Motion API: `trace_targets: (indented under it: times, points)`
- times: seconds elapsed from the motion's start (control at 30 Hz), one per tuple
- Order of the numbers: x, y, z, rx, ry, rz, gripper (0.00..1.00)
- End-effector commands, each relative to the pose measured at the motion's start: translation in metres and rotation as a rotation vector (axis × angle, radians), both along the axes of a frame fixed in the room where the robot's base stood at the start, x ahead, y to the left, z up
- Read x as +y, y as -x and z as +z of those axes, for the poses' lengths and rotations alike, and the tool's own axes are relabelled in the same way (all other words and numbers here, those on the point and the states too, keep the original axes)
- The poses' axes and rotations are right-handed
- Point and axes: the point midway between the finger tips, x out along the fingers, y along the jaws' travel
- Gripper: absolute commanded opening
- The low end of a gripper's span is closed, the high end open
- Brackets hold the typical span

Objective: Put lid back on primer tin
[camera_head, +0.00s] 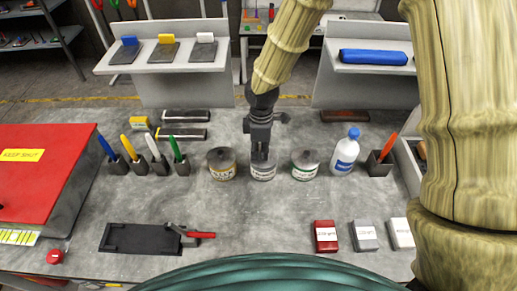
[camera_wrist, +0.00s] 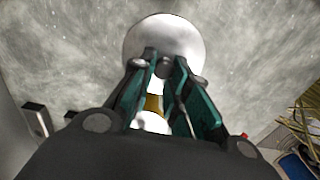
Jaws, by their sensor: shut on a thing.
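Three tins stand in a row at the middle of the grey bench. The left tin (camera_head: 221,171) has a yellowish label, the middle tin (camera_head: 263,174) a pale label with dark print, and the right tin (camera_head: 305,173) a green-marked label. My gripper (camera_head: 260,156) points down over the middle tin. In the wrist view, my gripper (camera_wrist: 164,64) is shut on a small dark part at the near edge or top of a round pale metal lid (camera_wrist: 163,35). I cannot tell whether the lid rests on the tin or hangs just above it.
Tins stand close on both sides of my gripper. A white bottle (camera_head: 345,152) and a dark holder with an orange-handled tool (camera_head: 380,162) stand right. Several pen holders (camera_head: 140,167) stand left. A red box (camera_head: 40,165) fills the far left.

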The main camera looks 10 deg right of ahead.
Motion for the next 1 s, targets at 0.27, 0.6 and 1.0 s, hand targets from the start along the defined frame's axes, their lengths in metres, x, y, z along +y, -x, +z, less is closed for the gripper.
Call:
trace_targets:
  times: [0.27, 0.6, 1.0]
  points:
    - [0.0, 0.0, 0.0, 0.0, 0.0, 0.0, 0.33]
    - [0.0, 0.0, 0.0, 0.0, 0.0, 0.0, 0.53]
    - [0.0, 0.0, 0.0006, 0.0, 0.0, 0.0, 0.64]
